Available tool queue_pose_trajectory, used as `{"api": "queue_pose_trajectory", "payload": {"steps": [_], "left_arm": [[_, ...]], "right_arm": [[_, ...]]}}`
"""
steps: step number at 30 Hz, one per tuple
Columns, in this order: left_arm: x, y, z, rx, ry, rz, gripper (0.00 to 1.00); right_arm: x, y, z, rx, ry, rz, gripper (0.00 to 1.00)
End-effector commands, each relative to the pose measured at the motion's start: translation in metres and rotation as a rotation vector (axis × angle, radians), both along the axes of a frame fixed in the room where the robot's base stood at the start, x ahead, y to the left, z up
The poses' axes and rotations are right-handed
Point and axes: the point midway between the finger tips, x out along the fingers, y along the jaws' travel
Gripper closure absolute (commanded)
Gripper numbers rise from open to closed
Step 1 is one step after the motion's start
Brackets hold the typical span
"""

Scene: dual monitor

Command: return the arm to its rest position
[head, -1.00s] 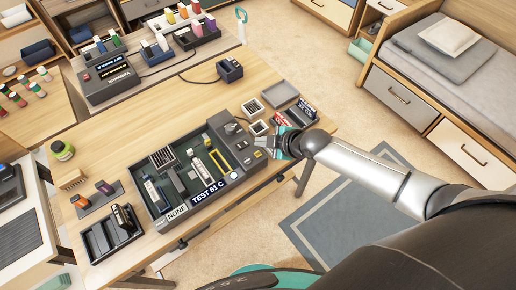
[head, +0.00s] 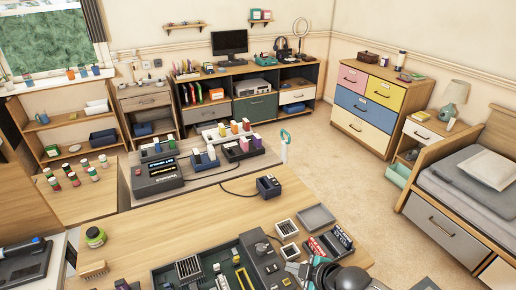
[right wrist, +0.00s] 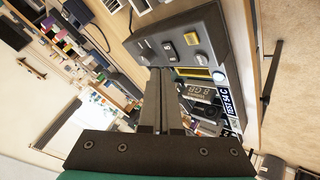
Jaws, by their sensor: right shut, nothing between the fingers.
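My right gripper (head: 303,270) is at the bottom edge of the head view, beside the right end of the dark test unit (head: 262,262). In the right wrist view my gripper fingers (right wrist: 160,75) are together and empty, above the test unit's grey control panel (right wrist: 180,45). The panel has knobs and a yellow button. Whether the fingertips touch it cannot be told. Most of my right arm is below the head view; only a dark rounded joint shows. My left gripper is not in view.
The wooden table (head: 180,222) also holds a grey tray (head: 315,217), red and dark packs (head: 330,242), a small dark charger (head: 268,187) and a green-lidded jar (head: 95,237). A bed (head: 465,200) stands at right. Open floor (head: 345,170) lies between table and drawers.

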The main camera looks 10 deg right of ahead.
Motion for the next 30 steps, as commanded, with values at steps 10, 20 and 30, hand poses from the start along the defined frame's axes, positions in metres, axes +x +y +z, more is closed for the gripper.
{"api": "queue_pose_trajectory", "payload": {"steps": [10, 20, 30], "left_arm": [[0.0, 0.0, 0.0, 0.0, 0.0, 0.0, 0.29], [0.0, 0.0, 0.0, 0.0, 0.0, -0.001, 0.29], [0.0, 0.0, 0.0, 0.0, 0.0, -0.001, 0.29]], "right_arm": [[-0.071, 0.059, 0.02, 0.139, 0.212, -0.159, 1.0], [-0.148, 0.03, 0.059, 0.208, 0.443, -0.612, 1.0], [-0.205, -0.016, 0.083, 0.212, 0.555, -0.97, 1.0]]}}
